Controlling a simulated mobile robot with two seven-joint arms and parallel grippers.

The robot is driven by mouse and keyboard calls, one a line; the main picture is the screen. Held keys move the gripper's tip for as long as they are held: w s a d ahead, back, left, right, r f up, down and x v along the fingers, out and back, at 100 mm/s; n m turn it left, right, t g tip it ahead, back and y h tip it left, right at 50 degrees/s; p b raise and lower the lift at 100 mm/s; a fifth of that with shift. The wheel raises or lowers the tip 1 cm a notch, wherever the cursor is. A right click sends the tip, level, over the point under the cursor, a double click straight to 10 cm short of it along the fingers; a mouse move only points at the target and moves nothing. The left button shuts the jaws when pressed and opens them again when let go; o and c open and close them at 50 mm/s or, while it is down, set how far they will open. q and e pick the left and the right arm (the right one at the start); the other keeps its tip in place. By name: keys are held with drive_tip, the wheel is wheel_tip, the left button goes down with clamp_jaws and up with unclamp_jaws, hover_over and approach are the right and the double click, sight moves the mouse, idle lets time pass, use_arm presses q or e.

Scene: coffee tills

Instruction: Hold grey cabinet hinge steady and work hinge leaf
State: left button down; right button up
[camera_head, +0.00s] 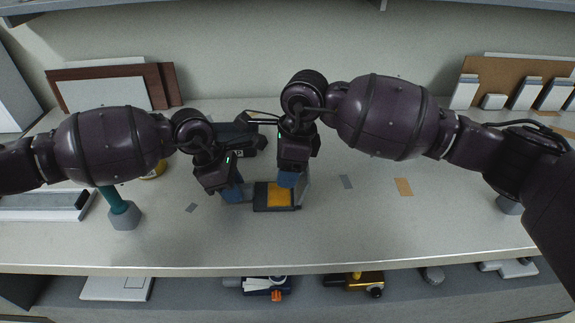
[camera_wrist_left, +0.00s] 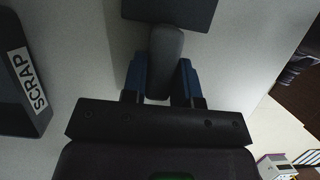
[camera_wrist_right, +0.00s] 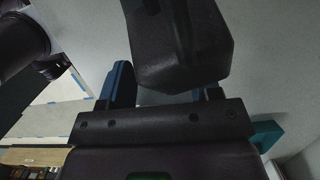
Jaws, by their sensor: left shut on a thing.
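The cabinet hinge (camera_head: 279,197) sits near the middle of the bench in the head view, a dark body with a yellow top face. My left gripper (camera_head: 234,194) is at its left side. In the left wrist view, its blue fingers are shut on a grey rounded bar (camera_wrist_left: 165,62) that meets a dark plate (camera_wrist_left: 172,10). My right gripper (camera_head: 289,181) is above the hinge's right part, fingers apart. In the right wrist view a large dark grey block (camera_wrist_right: 180,45) stands close in front of the fingers; contact is unclear. A grey upright piece shows beside the right fingers, partly hidden.
A black bin (camera_head: 240,137) stands behind the hinge; its SCRAP label shows in the left wrist view (camera_wrist_left: 28,79). A teal-handled tool (camera_head: 122,212) with a grey foot is left. Flat grey and orange pieces (camera_head: 404,187) lie to the right. The front of the bench is clear.

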wheel_tip(320, 180, up, 12)
drive_tip(key=d, duration=0.2)
drive_tip(key=shift+d, duration=0.2)
idle(0.4)
drive_tip(key=shift+f, duration=0.1)
use_arm(q)
drive_tip(key=c, duration=0.8)
unclamp_jaws()
drive_tip(key=v, duration=1.2)
drive_tip(key=shift+f, duration=0.1)
use_arm(e)
drive_tip(key=shift+s+f, duration=0.1)
drive_tip(key=shift+s, duration=0.05)
